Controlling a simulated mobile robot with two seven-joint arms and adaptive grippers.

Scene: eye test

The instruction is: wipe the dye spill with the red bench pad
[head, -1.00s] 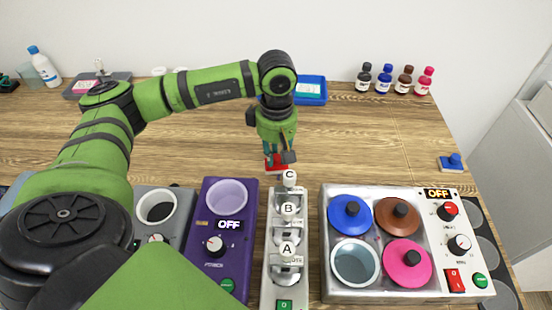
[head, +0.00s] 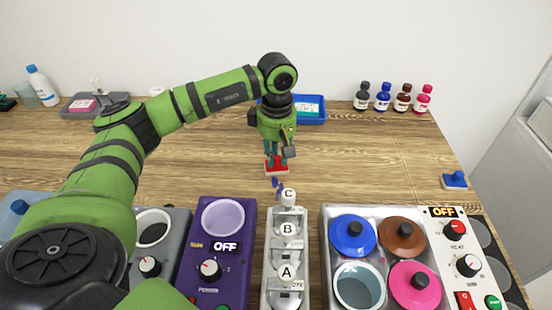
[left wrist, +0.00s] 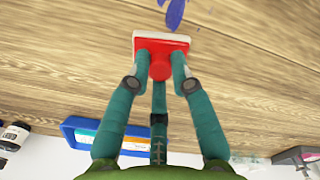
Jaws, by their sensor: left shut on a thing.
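The red bench pad (head: 277,171) has a red top and a pale base. My left gripper (head: 277,158) is shut on its red knob, over the bench behind the lettered dispenser row. The pad also shows in the left wrist view (left wrist: 147,42), with the fingers (left wrist: 160,72) on both sides of the knob. It looks level and at or very near the bench top; I cannot tell if it touches. The dye spill (head: 277,184) is a small blue-violet patch between pad and dispensers. My right gripper is not in view.
The dispenser row (head: 288,229) stands just in front of the spill. A purple device (head: 207,290) is left of it, a panel with coloured lids (head: 333,216) right. A blue tray (head: 318,115) is behind the gripper. A blue-knobbed pad (head: 455,180) lies right. Bare wood lies both sides.

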